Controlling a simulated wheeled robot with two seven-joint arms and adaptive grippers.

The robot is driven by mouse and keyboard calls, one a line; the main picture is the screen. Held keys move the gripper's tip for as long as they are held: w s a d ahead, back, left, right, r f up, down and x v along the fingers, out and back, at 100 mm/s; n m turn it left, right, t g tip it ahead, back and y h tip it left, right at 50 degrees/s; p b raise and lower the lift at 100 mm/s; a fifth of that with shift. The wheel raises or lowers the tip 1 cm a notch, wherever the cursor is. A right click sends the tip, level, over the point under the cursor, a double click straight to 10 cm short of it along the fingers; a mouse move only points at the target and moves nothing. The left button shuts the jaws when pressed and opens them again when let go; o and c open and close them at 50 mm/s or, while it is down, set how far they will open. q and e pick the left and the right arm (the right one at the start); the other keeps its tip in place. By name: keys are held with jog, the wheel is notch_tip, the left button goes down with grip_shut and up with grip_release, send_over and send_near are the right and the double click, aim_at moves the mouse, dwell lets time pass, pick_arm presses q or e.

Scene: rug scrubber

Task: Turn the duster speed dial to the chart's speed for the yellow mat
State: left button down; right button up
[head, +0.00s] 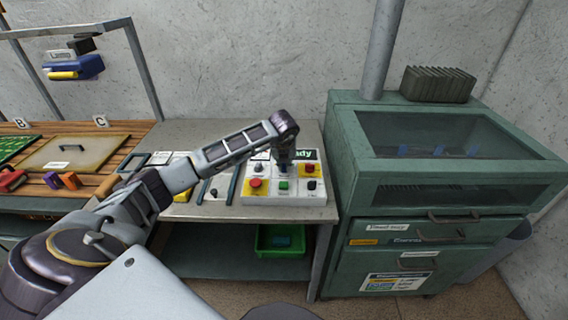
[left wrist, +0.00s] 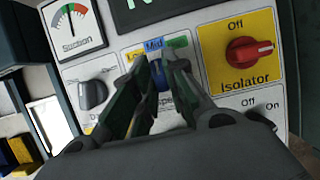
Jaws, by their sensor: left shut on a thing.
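The control panel (head: 257,199) stands on the grey bench. In the left wrist view, the speed dial (left wrist: 160,76) sits under yellow, blue "Mid" and green labels, with "peed" partly readable below. My left gripper (left wrist: 158,88) is shut on this dial; its fingers hide most of it, so I cannot tell its exact setting. In the head view my left gripper (head: 284,166) reaches down onto the panel. A tan-yellow mat (head: 85,150) lies on the wooden table at left. A small chart (head: 393,283) with coloured rows is on the green cabinet; its text is unreadable. My right gripper is out of view.
Beside the dial are a dark knob (left wrist: 93,95) under the Suction gauge (left wrist: 75,27) and a red Isolator switch (left wrist: 248,50). The green cabinet (head: 345,205) stands close to the right of the bench. A green bin (head: 282,250) sits on the shelf below.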

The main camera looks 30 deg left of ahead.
pick_arm(q)
jog(key=c, duration=1.6)
grip_release()
jog(key=shift+s+d+f, duration=0.1)
jog(key=shift+s+f, duration=0.05)
jog(key=shift+f, duration=0.15)
jog(key=shift+o, duration=0.8)
jog(key=v, duration=1.2)
jog(key=shift+w, duration=0.25)
jog(key=shift+s, duration=0.1)
